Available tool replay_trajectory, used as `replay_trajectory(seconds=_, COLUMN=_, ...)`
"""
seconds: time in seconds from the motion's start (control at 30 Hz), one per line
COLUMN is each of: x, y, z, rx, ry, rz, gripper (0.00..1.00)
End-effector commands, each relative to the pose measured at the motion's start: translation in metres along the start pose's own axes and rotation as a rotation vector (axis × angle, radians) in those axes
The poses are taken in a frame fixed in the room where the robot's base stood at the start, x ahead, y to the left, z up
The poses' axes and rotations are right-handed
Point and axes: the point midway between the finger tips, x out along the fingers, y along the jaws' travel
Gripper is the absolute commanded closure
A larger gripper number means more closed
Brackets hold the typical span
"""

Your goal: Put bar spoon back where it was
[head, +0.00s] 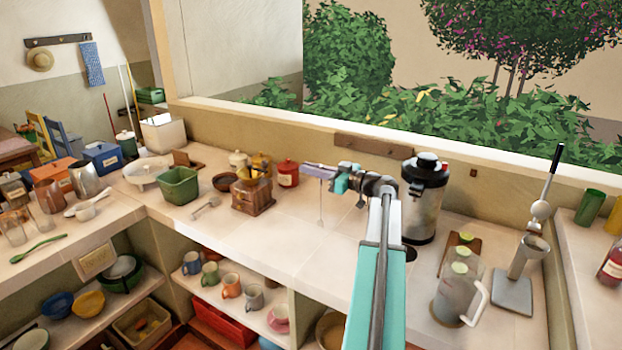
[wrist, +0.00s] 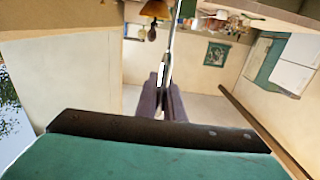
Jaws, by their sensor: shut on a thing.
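My gripper (head: 318,171), with purple fingers, reaches over the middle of the counter. It is shut on the bar spoon (head: 321,203), a thin pale metal rod that hangs down with its small end close above the counter tiles. I cannot tell whether that end touches the counter. In the wrist view, the spoon's shiny shaft (wrist: 171,40) runs up from between the gripper's fingers (wrist: 165,100). The part inside the fingers is mostly hidden.
A dark wooden strip (head: 377,146) is on the wall below the window. A red canister (head: 287,173) and wooden grinder (head: 252,196) stand left of my gripper. A steel urn (head: 424,205) stands to the right, with a glass pitcher (head: 458,293) nearer. Tiles below the gripper are mostly clear.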

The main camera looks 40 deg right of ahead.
Motion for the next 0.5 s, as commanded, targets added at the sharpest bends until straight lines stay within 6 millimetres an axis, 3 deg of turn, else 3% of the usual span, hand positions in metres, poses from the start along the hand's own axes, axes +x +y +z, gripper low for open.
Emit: replay_trajectory(seconds=0.5, x=-0.001, y=0.001, z=0.032, rx=0.000, ry=0.000, rz=0.001, gripper=1.00)
